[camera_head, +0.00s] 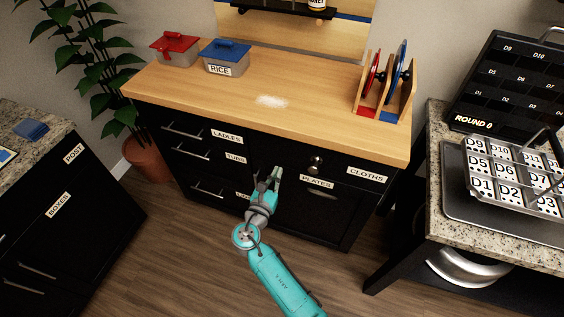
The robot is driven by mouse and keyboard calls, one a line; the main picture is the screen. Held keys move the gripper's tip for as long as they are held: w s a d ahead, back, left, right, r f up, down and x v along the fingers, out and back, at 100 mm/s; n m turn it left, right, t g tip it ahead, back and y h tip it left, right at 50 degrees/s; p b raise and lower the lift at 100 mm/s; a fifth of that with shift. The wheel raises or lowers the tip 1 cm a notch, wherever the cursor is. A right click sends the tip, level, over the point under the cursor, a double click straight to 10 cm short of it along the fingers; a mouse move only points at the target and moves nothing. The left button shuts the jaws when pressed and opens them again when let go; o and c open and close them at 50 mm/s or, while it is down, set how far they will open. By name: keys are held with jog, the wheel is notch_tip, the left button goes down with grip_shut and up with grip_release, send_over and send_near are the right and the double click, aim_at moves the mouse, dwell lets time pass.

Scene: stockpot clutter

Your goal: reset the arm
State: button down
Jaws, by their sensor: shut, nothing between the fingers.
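My gripper (268,179) is at the end of my teal arm, low in front of the black cabinet (340,215). Its fingers are shut with nothing between them. It points towards the cabinet front, near the labels TUBS and PLATES. I cannot tell whether it touches the cabinet. My arm hides part of the lower drawer fronts.
The wooden countertop (200,88) bears a red-lidded box (176,50), a blue-lidded RICE box (225,58), a white patch (271,101) and a rack (386,85). A granite counter (440,120) stands right, another (45,145) left. A plant (148,158) stands behind left. Floor is open in front.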

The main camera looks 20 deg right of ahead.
jog(key=s+d+f+m+g+y, duration=0.1)
jog(key=s+d+f+m+y, duration=0.2)
jog(key=s, duration=0.6)
jog(key=s+f+m+g+y, duration=0.1)
jog(key=s+f+m+y, duration=0.2)
jog(key=s+f, duration=0.5)
jog(key=s+d+f+m+g+y, duration=0.15)
jog(key=s+m, duration=0.25)
jog(key=s, duration=0.7)
jog(key=s+r+m+t+y, duration=0.3)
jog(key=s+r+m, duration=1.5)
jog(key=s+r, duration=0.3)
jog(key=shift+d+r+m+t, duration=0.15)
jog(key=shift+d+m+t, duration=0.15)
jog(key=shift+m+t, duration=0.1)
